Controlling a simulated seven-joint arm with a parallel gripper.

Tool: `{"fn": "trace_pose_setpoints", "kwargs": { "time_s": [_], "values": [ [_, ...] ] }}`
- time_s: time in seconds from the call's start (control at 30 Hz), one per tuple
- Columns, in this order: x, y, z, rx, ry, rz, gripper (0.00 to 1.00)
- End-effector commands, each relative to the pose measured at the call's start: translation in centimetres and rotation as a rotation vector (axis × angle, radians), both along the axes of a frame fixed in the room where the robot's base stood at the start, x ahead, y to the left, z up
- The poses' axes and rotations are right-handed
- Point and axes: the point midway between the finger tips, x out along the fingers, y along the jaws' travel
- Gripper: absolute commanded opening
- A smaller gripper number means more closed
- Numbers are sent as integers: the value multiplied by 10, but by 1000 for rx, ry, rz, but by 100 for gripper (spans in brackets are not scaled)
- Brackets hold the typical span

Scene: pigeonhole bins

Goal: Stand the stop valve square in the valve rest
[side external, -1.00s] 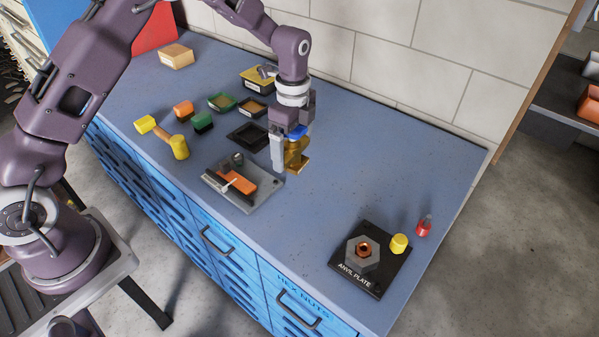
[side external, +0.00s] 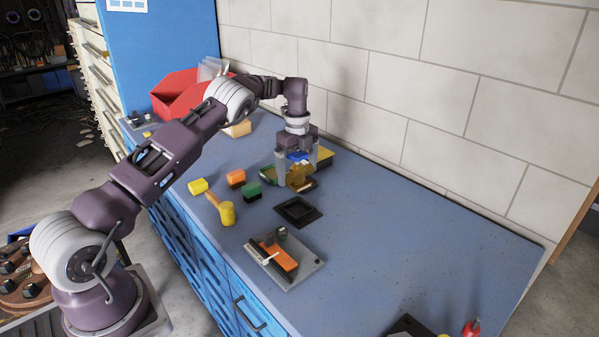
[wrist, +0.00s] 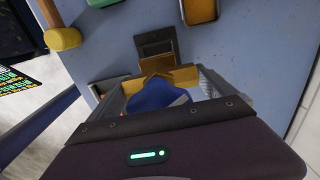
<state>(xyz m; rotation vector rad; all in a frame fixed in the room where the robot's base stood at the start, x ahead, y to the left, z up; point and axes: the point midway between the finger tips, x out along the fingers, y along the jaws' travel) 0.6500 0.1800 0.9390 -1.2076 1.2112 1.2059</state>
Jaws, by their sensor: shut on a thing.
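The stop valve, a brass body (side external: 299,176) with a blue handle, is between the fingers of my gripper (side external: 297,178). In the wrist view the blue handle (wrist: 155,95) faces the camera, with brass beyond it. The valve appears to be held above the bench. A black square frame with a recess (side external: 283,210), which looks like the valve rest, lies flat on the bench. It looks empty. My gripper is beyond it in the side view, not over it. The valve's lower end is hard to make out against the trays behind.
Small trays stand behind and beneath my gripper. A grey fixture plate (side external: 309,275) with an orange block is in front. The bench on the right is mostly clear.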

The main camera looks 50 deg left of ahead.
Motion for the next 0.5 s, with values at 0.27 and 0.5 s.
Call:
{"fn": "trace_pose_setpoints", "kwargs": {
  "time_s": [0.27,0.5],
  "values": [
    [0,0,-31,-1,-1,0,22],
    [0,0,-66,-1,-1,1,22]
  ]
}}
